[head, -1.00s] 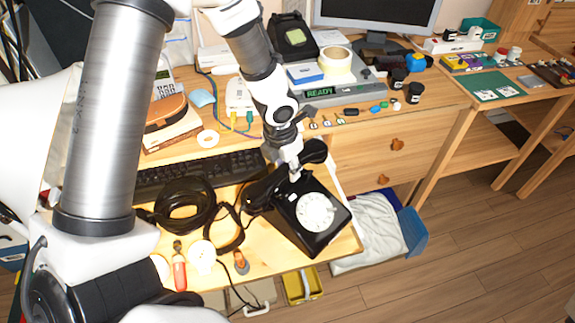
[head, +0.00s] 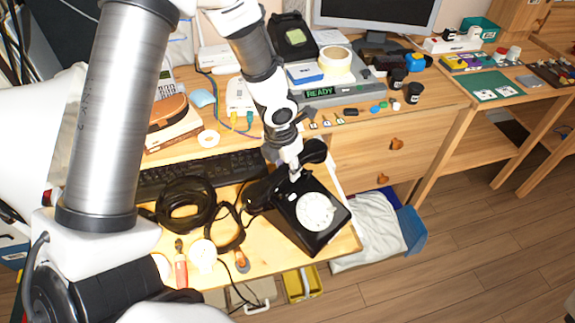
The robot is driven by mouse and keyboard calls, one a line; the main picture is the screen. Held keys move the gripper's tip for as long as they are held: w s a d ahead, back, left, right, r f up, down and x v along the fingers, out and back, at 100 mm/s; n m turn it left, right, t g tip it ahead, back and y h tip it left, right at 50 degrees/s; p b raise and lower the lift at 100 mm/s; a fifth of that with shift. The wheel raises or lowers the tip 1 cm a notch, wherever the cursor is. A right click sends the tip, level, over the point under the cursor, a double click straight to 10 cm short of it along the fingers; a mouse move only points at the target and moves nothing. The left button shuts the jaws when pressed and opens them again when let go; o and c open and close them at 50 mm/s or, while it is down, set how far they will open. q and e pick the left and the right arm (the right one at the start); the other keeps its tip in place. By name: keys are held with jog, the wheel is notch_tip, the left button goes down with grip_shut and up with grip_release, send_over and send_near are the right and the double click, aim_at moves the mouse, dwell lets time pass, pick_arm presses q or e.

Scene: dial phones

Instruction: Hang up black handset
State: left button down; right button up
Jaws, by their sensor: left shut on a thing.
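A black dial phone (head: 291,232) with a white dial (head: 314,211) stands near the front right corner of the wooden desk. The black handset (head: 314,151) shows at the back of the phone, with its other end near the left side of the cradle. My left gripper (head: 293,172) is shut on the middle of the handset, right above the phone's cradle. The gripper covers part of the handset, and I cannot tell whether the handset touches the cradle. My right gripper is out of view.
A black keyboard (head: 195,172) and a coiled black cable (head: 187,204) lie left of the phone. A screwdriver (head: 181,270) and a roll of white tape (head: 203,252) lie at the front. A grey device reading READY (head: 331,92) stands behind. Floor is open to the right.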

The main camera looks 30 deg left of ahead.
pick_arm(q)
jog(key=shift+f+b, duration=0.9)
jog(key=shift+f, duration=0.2)
jog(key=shift+r, duration=0.1)
jog(key=c, duration=0.7)
grip_release()
jog(key=r, duration=0.5)
jog(key=s+r, duration=0.1)
jog(key=r, duration=0.1)
jog(key=shift+a+r, duration=0.1)
jog(key=shift+r, duration=0.15)
jog(key=shift+s+f, duration=0.1)
